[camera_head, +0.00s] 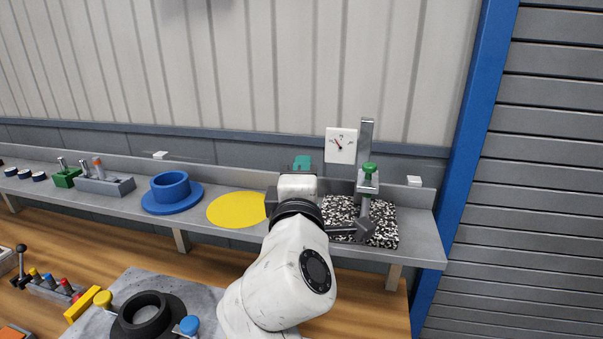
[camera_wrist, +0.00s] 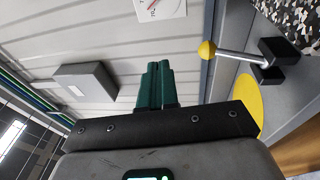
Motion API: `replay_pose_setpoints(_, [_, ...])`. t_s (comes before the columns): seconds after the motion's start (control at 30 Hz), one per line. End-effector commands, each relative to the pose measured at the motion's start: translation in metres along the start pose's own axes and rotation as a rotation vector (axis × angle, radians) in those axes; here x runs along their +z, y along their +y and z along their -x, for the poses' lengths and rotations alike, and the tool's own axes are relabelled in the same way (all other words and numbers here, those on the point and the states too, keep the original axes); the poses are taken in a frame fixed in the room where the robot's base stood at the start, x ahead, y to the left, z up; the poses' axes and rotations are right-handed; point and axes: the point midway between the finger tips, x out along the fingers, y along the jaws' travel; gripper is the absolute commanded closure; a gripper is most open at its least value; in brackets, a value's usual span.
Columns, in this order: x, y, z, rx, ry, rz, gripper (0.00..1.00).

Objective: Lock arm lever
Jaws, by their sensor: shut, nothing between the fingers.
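The stand has a black-and-white speckled base (camera_head: 385,238), an upright grey post (camera_head: 367,135), a white dial gauge (camera_head: 341,145) and a green knob (camera_head: 370,168). A dark clamp block (camera_head: 375,232) sits low on it, with a thin rod running left towards my wrist. In the wrist view, a silver lever (camera_wrist: 235,55) with a yellow ball end (camera_wrist: 207,50) joins the dark block (camera_wrist: 278,58). The ball end is hidden behind my arm in the head view. My gripper (camera_head: 302,162) is shut and empty left of the stand; its green fingers (camera_wrist: 155,82) touch nothing visible.
A yellow disc (camera_head: 236,209) and a blue flanged ring (camera_head: 171,190) lie on the grey shelf (camera_head: 125,203) to the left. A small white block (camera_head: 414,181) sits at the shelf's right. A wooden bench (camera_head: 365,300) with parts is below. The wall is behind.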

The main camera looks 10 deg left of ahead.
Motion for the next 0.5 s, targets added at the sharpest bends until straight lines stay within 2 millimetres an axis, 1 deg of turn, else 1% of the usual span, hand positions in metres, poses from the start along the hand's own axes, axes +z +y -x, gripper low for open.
replay_pose_setpoints(0.3, [0.001, 0.034, 0.039, 0.006, 0.003, -0.004, 1.00])
replay_pose_setpoints(0.5, [0.003, 0.049, 0.054, 0.004, 0.001, -0.001, 1.00])
